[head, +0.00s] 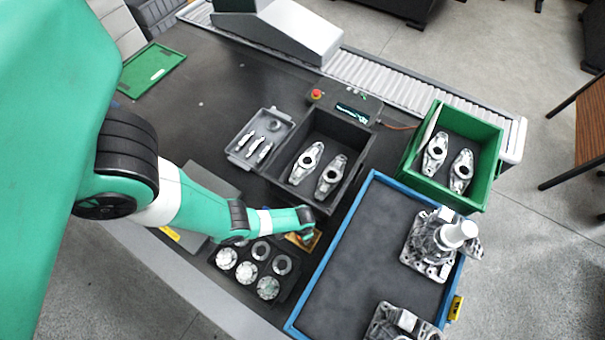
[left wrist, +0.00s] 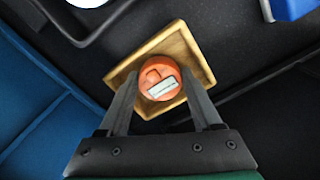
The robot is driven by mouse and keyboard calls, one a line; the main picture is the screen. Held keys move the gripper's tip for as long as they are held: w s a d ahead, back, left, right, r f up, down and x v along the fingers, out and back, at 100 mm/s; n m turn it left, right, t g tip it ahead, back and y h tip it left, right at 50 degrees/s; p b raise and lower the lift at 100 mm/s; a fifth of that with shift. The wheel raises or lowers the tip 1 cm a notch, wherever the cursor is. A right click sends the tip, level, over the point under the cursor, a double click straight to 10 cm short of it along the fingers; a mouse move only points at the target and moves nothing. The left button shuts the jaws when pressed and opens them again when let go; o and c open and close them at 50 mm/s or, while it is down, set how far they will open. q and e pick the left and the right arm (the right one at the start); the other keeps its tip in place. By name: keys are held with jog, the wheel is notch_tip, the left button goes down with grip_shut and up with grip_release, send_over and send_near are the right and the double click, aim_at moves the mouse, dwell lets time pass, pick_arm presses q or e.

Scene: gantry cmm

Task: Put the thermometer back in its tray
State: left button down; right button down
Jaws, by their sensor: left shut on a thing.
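The thermometer is a round orange body with a pale display (left wrist: 160,85), seen in the left wrist view. My left gripper (left wrist: 163,80) is shut on it, one finger on each side. The thermometer is over the inside of a square wooden tray (left wrist: 203,62), within its rim in this view; I cannot tell whether it touches the tray's floor. In the head view the left gripper (head: 307,226) points down at the wooden tray (head: 316,243) and hides most of the thermometer. My right gripper is not in view.
A black tray of round metal parts (head: 246,291) is left of the wooden tray. A blue-rimmed tray (head: 330,262) with castings is to the right. A dark bin (head: 352,185) and a grey tray of small parts (head: 237,153) lie behind. A green bin (head: 490,178) stands at far right.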

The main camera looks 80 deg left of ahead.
pick_arm(q)
jog(key=shift+f, duration=0.15)
jog(key=shift+c, duration=0.4)
grip_release()
notch_tip(320, 180, up, 12)
jog(key=p, duration=1.2)
jog(key=shift+r, duration=0.25)
